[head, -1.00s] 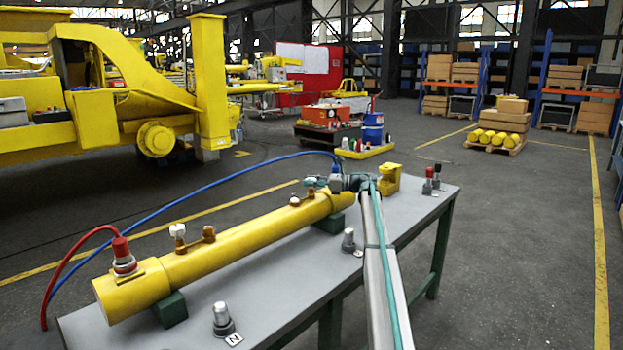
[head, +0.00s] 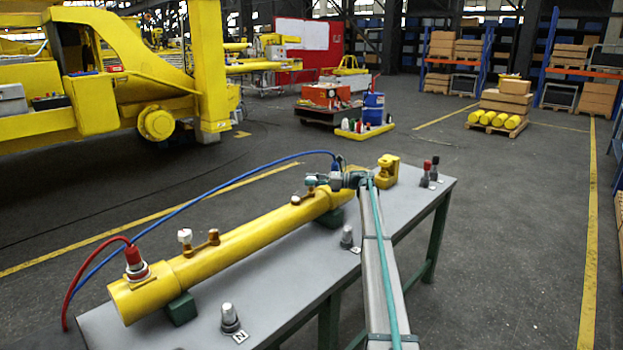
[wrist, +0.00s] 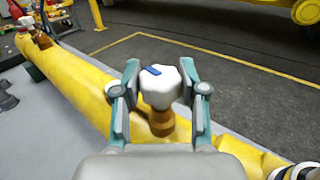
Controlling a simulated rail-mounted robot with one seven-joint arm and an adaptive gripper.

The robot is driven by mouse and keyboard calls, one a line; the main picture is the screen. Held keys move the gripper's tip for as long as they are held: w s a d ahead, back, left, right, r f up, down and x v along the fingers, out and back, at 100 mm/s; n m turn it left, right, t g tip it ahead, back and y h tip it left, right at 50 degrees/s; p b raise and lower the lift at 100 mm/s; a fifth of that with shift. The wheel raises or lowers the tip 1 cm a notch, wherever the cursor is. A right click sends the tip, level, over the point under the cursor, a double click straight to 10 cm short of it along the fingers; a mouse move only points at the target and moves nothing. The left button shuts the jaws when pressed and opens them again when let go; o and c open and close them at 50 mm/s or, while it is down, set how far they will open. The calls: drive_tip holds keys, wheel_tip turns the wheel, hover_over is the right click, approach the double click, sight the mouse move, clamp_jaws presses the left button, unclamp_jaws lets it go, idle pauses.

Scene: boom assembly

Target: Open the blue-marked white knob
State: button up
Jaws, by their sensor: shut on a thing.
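In the wrist view, the white knob (wrist: 160,86) has a blue mark (wrist: 151,70) on its top and sits on a brown stem (wrist: 157,121) on the yellow cylinder (wrist: 82,92). My gripper (wrist: 160,72) is shut on this knob, one finger on each side. The blue mark lies slanted in the picture. In the head view, my gripper (head: 318,181) is at the far part of the yellow cylinder (head: 240,247); the held knob is too small and covered to make out there. A second white knob (head: 185,236) stands nearer on the cylinder, apart from my gripper.
The cylinder rests on green blocks on a grey table (head: 285,290). A red hose (head: 84,268) and a blue hose (head: 190,205) arch beside it. Grey metal pieces (head: 230,318) stand along the table. A yellow bracket (head: 387,170) stands beyond my gripper.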

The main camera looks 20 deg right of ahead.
drive_tip(key=shift+w+r, duration=0.1)
drive_tip(key=o, duration=1.2)
drive_tip(key=shift+c, duration=0.2)
drive_tip(key=f+b, duration=0.1)
drive_tip(key=b, duration=0.2)
drive_tip(key=m+t+b, duration=0.1)
drive_tip(key=b, duration=0.7)
drive_tip(key=shift+t+h, duration=0.3)
drive_tip(key=shift+h, duration=0.1)
drive_tip(key=shift+m+t+b, duration=0.3)
drive_tip(key=shift+b, duration=0.45)
